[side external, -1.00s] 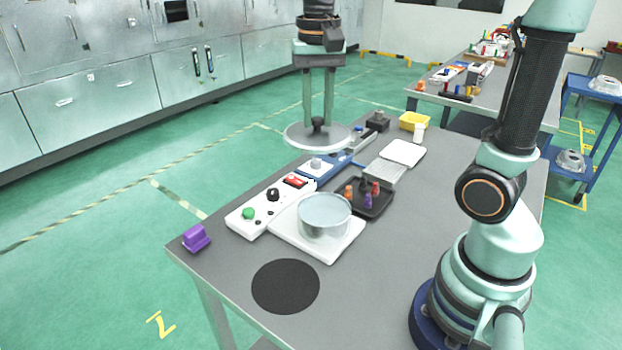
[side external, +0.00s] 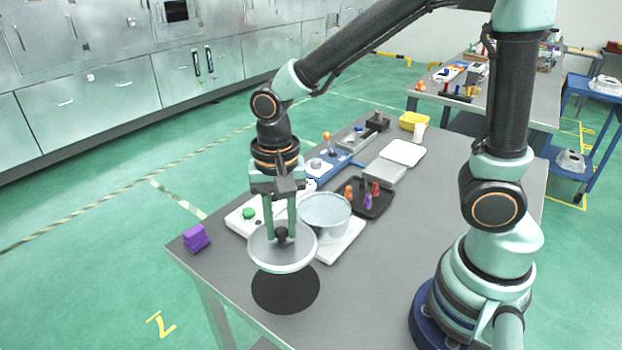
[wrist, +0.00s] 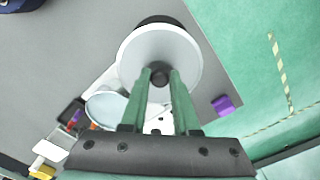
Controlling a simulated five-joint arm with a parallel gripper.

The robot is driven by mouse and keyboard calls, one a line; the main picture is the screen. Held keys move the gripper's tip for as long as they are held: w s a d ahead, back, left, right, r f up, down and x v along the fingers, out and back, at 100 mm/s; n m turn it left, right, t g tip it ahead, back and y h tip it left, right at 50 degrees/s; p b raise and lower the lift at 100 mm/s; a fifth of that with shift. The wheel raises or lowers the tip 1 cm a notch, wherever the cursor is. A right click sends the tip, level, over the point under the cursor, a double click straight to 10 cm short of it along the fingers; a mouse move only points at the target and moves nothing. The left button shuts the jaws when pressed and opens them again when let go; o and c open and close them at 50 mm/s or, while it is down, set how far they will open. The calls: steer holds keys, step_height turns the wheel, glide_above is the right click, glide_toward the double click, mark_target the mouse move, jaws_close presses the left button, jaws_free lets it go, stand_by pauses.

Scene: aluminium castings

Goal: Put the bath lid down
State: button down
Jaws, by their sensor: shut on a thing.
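The bath lid (side external: 284,255) is a pale round disc with a dark knob in its middle. My gripper (side external: 281,232) is shut on that knob and holds the lid level above the table. In the wrist view my gripper (wrist: 160,80) also grips the knob, and the lid (wrist: 150,47) hangs between me and the table. A black round mat (side external: 286,293) lies on the table below, partly covered by the lid in both views. The round open bath (side external: 325,216) stands on its white base just behind and to the right of the lid.
A purple block (side external: 196,238) sits at the table's left edge. A dark tray (side external: 375,207) with several small coloured pieces stands right of the bath. A blue unit (side external: 325,165) and a white pad (side external: 402,152) lie farther back. The table's front right is clear.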

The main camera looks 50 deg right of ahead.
step_height(320, 180, down, 11)
steer(key=shift+f, duration=0.2)
stand_by(0.3)
steer(key=shift+f, duration=0.15)
steer(key=c, duration=0.7)
jaws_free()
steer(key=shift+o, duration=0.2)
